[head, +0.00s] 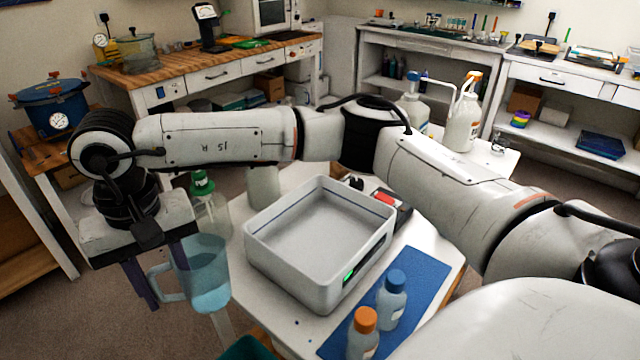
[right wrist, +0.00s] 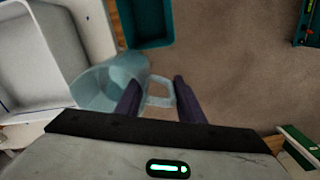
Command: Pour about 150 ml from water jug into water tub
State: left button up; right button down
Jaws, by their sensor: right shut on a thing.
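The water jug (head: 207,278) is a clear bluish jug with a handle on its left. It looks about upright in the head view, and bluish liquid seems to show in it. My right gripper (head: 162,288) is shut on the jug's handle; the right wrist view shows its dark fingers (right wrist: 158,98) on both sides of the handle, with the jug (right wrist: 108,82) beside them. The water tub (head: 262,262) is a pale rectangular open tub on the white table. The jug is just left of it, at the table's left edge. My left gripper is out of view.
A blue mat (head: 424,270) carries an orange-capped bottle (head: 363,335) and a blue-capped bottle (head: 391,300). A green-capped bottle (head: 207,200) stands behind the jug. A teal bin (right wrist: 145,22) is on the floor.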

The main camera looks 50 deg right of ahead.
jog(key=w+d+r+m+p, duration=0.2)
jog(key=w+d, duration=0.3)
jog(key=d, duration=0.2)
jog(key=w+d+r+m+p, duration=0.2)
jog(key=w+d+m+p, duration=0.1)
jog(key=w+d, duration=0.3)
jog(key=d, duration=0.2)
jog(key=shift+d+m, duration=0.3)
